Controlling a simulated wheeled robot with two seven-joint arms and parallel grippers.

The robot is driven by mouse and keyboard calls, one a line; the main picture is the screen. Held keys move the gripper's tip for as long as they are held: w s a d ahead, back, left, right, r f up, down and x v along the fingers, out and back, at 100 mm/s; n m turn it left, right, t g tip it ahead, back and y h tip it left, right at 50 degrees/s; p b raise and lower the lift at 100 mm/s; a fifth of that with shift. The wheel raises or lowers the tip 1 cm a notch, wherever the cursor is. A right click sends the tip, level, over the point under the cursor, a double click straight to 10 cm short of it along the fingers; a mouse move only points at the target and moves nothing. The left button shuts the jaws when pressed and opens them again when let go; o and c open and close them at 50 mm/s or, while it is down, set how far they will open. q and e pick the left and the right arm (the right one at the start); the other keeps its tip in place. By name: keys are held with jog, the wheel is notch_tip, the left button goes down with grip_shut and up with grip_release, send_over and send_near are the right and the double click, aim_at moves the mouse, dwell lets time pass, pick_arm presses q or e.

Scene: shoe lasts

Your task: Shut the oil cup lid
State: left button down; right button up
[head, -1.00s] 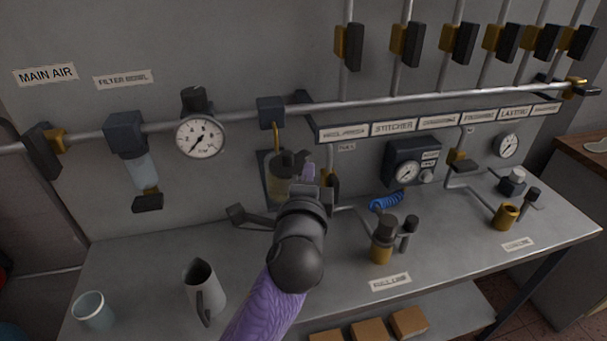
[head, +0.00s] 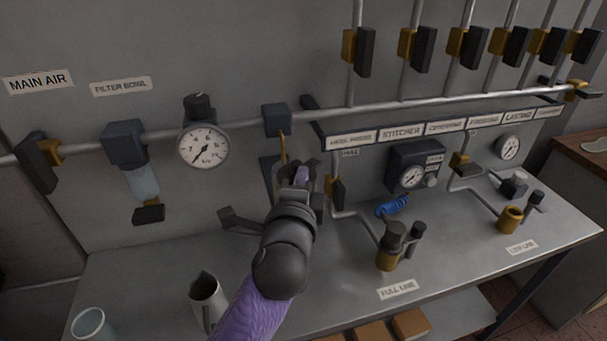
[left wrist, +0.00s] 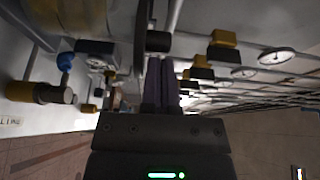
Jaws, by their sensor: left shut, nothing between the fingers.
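In the left wrist view the closed fingers (left wrist: 161,84) point at a dark cylinder (left wrist: 158,41). My right gripper is out of view.
A dark lever (head: 236,218) sticks out left of my gripper. A grey jug (head: 207,300) and a pale cup (head: 91,325) stand at the bench's front left. A brass fitting with a dark cap (head: 389,247) stands on the bench to the right. A filter bowl (head: 143,182) hangs at left.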

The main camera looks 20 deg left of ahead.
aim_at(281, 178)
pick_arm(q)
jog(key=shift+w+a+r+m+h+p, duration=0.1)
jog(key=shift+a+m+h+p, duration=0.35)
jog(key=shift+h+p, duration=0.3)
jog(key=shift+a+r+m+h+p, duration=0.1)
jog(key=shift+a+m+h+p, duration=0.15)
jog(key=shift+m+h+p, duration=0.5)
jog(key=shift+a+m+h+p, duration=0.5)
jog(key=shift+h+p, duration=0.3)
jog(key=shift+h, duration=0.1)
jog(key=shift+w+a+f+h, duration=0.1)
jog(key=shift+w+a+h, duration=0.05)
jog(key=shift+h, duration=0.35)
jog(key=shift+w+a+p, duration=0.15)
jog(key=shift+a+p, duration=0.15)
jog(key=shift+p, duration=0.15)
jog(key=shift+w+a+f, duration=0.1)
jog(key=shift+w+a, duration=0.1)
jog(key=shift+a, duration=0.2)
